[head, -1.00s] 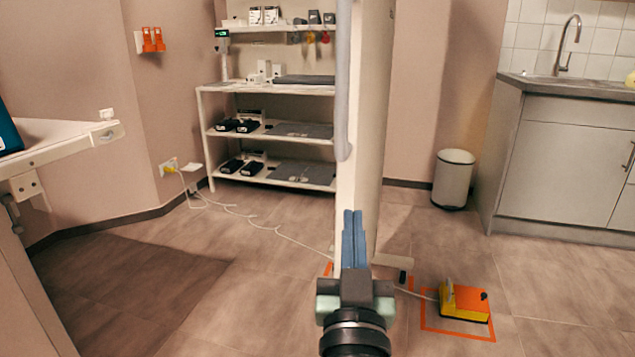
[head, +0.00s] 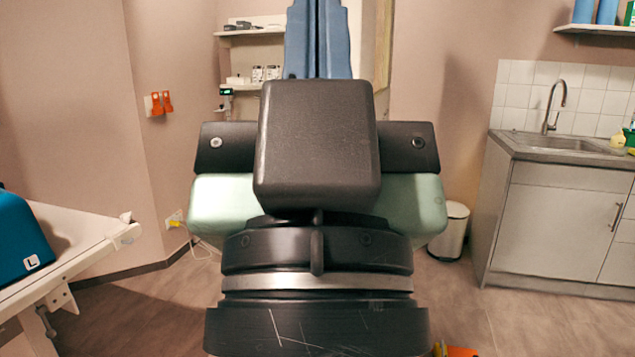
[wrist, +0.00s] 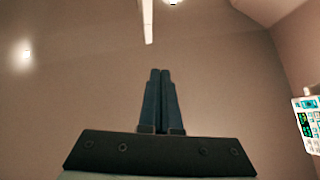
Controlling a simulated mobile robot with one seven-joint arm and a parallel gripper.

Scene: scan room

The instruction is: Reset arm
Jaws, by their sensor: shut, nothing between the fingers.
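My gripper (head: 318,40) is large and close in the middle of the head view, its blue fingers pointing up. The tops of the fingers are cut off by the picture's upper edge. In the wrist view the two dark blue fingers (wrist: 160,100) lie side by side, shut with nothing between them. Beyond them the wrist view shows a plain wall or ceiling surface. My gripper and wrist hide much of the shelf unit and the middle of the room.
A white table (head: 85,248) with a blue case (head: 18,240) is at the left. A sink counter (head: 560,150) stands at the right, with a white bin (head: 450,232) beside it.

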